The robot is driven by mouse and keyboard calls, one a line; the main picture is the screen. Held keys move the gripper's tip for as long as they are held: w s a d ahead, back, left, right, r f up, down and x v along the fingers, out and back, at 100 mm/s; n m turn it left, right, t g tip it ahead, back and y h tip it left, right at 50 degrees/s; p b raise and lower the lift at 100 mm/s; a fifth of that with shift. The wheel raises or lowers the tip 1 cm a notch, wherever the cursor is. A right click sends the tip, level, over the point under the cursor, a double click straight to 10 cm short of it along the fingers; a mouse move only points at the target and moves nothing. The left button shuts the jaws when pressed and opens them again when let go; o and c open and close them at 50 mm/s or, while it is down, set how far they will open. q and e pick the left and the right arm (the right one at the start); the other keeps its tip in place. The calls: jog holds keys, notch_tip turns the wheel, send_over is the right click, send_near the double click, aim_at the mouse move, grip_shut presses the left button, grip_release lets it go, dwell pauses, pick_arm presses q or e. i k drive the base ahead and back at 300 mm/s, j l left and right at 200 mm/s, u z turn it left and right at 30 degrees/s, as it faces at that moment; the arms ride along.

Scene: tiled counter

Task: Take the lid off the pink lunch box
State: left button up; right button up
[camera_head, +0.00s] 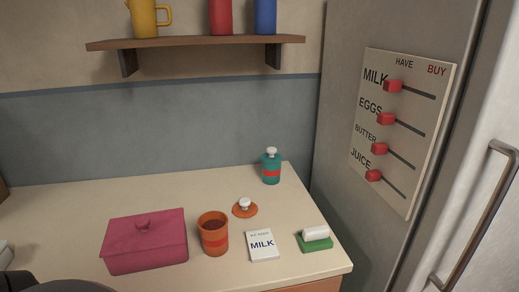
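The pink lunch box (146,254) stands on the counter at the left front. Its pink lid (145,232) with a small knob on top sits on the box and covers it. A dark rounded shape at the bottom left edge looks like part of my own body. Neither of my grippers can be made out in the head view.
An orange cup (213,238) stands close to the box's right. An orange lid with a white knob (244,207), a milk card (262,245), a green block with a white roll (315,238) and a teal bottle (271,168) are further right. The counter (80,200) behind the box is clear.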

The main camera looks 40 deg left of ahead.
aim_at(131, 234)
jog(key=u, duration=2)
